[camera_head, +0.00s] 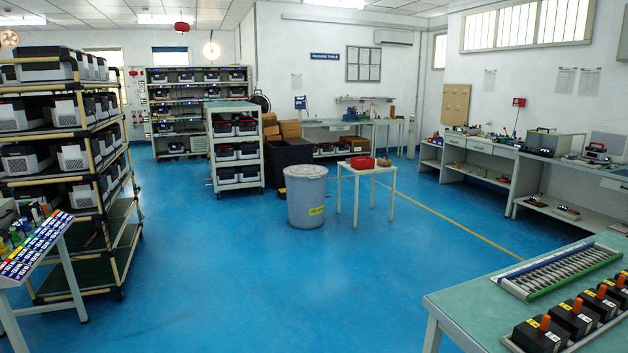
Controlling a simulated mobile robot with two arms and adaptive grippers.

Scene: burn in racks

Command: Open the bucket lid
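A round grey bucket (306,203) stands upright on the blue floor near the middle of the room, with a yellow label low on its front. A light grey lid (306,171) appears to cover its top. The bucket is some way off, across open floor. Neither of my grippers is in view.
A small white table (367,170) with a red item (363,162) stands just right of the bucket. A shelf rack (72,160) is at left. A workbench (470,300) with a roller strip and black boxes is at front right. The floor (270,280) before the bucket is clear.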

